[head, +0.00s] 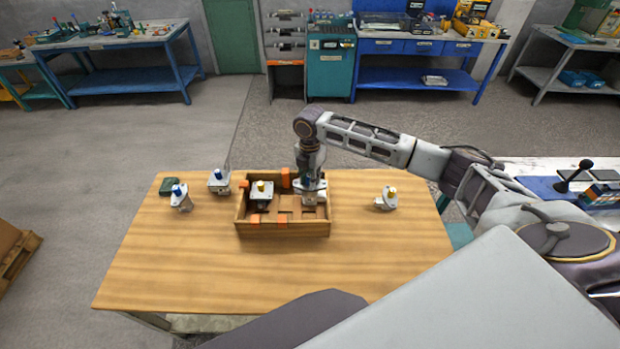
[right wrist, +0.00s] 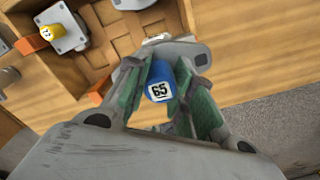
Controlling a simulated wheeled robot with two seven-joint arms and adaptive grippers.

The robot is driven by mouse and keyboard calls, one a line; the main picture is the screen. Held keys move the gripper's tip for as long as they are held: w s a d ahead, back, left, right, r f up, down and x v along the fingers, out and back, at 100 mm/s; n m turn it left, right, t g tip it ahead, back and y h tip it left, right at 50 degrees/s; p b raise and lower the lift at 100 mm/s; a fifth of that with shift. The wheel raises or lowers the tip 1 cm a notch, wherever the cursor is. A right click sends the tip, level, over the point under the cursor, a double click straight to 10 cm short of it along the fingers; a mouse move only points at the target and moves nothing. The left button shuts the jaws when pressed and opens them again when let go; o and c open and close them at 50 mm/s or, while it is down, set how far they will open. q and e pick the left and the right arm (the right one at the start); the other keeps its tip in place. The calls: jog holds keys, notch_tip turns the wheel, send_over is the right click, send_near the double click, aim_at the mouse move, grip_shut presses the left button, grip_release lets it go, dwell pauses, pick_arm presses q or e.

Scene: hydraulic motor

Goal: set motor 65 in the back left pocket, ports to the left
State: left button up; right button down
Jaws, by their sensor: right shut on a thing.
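Motor 65 (right wrist: 160,80), with a blue cap marked 65, is between the fingers of my right gripper (right wrist: 165,95). In the head view my right gripper (head: 312,178) points down over the right part of the wooden crate (head: 283,231), toward the back. There the grey body of the motor (head: 312,197) shows just below the fingers; its ports cannot be made out. A yellow-capped motor (head: 262,193) stands in the left part of the crate, toward the back. It also shows in the right wrist view (right wrist: 68,38). My left gripper is not in view.
Orange blocks (head: 286,178) sit along the crate walls. Left of the crate stand a blue-capped motor (head: 180,198), a pale-topped motor (head: 218,181) and a dark green object (head: 168,185). Another yellow-capped motor (head: 387,198) stands on the right. The table's front (head: 220,275) is clear.

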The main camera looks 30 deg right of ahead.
aim_at(309, 199)
jog(key=shift+w+r+n, duration=0.1)
jog(key=shift+w+n, duration=0.2)
jog(key=shift+w, duration=0.2)
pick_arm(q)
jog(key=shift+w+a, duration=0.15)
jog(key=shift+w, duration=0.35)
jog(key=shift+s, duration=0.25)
pick_arm(e)
jog(key=shift+s, duration=0.1)
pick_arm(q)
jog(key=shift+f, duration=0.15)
pick_arm(e)
jog(key=shift+f, duration=0.3)
jog(key=shift+f+b, duration=0.5)
jog(key=shift+f, duration=0.4)
jog(key=shift+f+b, duration=2.6)
jog(key=shift+b, duration=0.2)
pick_arm(q)
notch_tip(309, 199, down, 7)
jog(key=shift+b, duration=0.4)
pick_arm(e)
jog(key=shift+f, duration=2.2)
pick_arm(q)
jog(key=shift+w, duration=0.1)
pick_arm(e)
jog(key=shift+f, duration=0.65)
